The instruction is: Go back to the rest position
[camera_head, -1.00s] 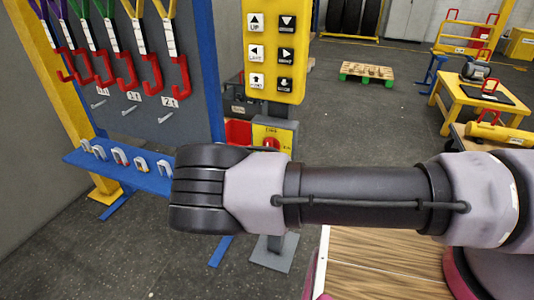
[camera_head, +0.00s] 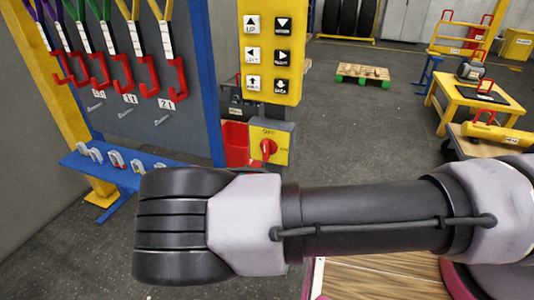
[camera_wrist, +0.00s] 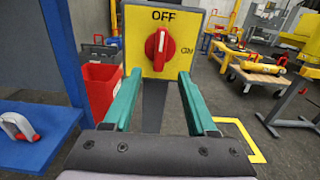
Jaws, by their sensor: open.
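My gripper shows in the wrist view (camera_wrist: 158,98). Its two green fingers are apart, with nothing seen between them. Beyond the fingertips is a yellow switch panel (camera_wrist: 195,22) marked OFF and ON, with a red knob (camera_wrist: 160,48) whose pointer is upright, towards OFF. I cannot tell the exact gap to the knob, but no finger is on it. In the head view the panel (camera_head: 262,135) and knob (camera_head: 268,149) stand behind my arm, which reaches across the lower picture. My gripper is hidden there.
A blue rack (camera_head: 80,162) with hanging slings, red hooks and shackles stands at left. A yellow button box (camera_head: 270,92) is above the switch. A red bin (camera_head: 235,142) is beside it. A pallet (camera_head: 362,74) and yellow table (camera_head: 470,95) lie right. Floor between is clear.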

